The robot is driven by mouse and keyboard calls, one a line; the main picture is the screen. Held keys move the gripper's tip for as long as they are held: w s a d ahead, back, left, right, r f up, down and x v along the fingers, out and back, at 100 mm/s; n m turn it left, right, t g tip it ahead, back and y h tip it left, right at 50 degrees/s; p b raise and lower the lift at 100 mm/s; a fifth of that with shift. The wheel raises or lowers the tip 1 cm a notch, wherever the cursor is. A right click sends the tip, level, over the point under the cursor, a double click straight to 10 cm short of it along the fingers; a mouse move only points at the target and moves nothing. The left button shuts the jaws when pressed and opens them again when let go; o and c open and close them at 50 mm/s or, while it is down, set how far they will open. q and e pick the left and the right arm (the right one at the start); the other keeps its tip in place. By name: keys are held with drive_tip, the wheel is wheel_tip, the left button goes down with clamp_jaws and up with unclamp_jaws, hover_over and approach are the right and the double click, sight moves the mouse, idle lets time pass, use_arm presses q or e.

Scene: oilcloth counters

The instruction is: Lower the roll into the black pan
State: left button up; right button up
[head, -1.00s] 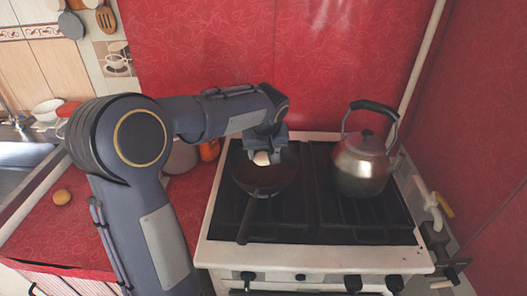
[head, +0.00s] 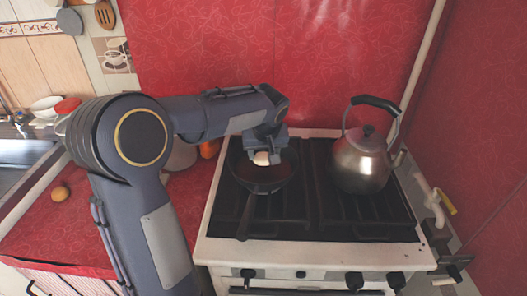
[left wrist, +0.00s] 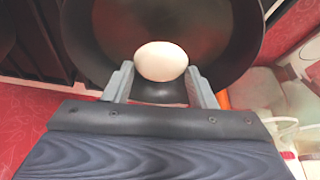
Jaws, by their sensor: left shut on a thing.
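The black pan (head: 264,186) sits on the left side of the stove, its handle pointing toward me. My left gripper (head: 261,160) is over the far part of the pan, pointing down. It is shut on the roll (head: 261,157), a smooth, pale, egg-shaped piece. In the left wrist view the roll (left wrist: 161,61) sits between the two grey fingertips (left wrist: 160,85), with the dark inside of the pan (left wrist: 215,35) behind it. I cannot tell whether the roll touches the pan floor. My right gripper is not in view.
A metal kettle (head: 362,160) stands on the right side of the stove (head: 318,253). A small brown round item (head: 60,193) lies on the red counter (head: 65,235) at left. An orange item (head: 209,149) is partly hidden behind my left arm. Red walls close off the back and right.

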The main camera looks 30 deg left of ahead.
sight(264, 158)
use_arm(q)
drive_tip(key=shift+f+b, duration=1.4)
drive_tip(key=shift+f, duration=0.35)
idle(0.5)
drive_tip(key=o, duration=1.1)
drive_tip(key=shift+o, duration=0.2)
drive_tip(key=shift+r, duration=0.15)
drive_tip(key=v, duration=0.7)
drive_tip(key=shift+d+r+p, duration=0.15)
drive_tip(key=shift+r+p, duration=0.1)
drive_tip(key=shift+p, duration=0.05)
drive_tip(key=shift+s, duration=0.15)
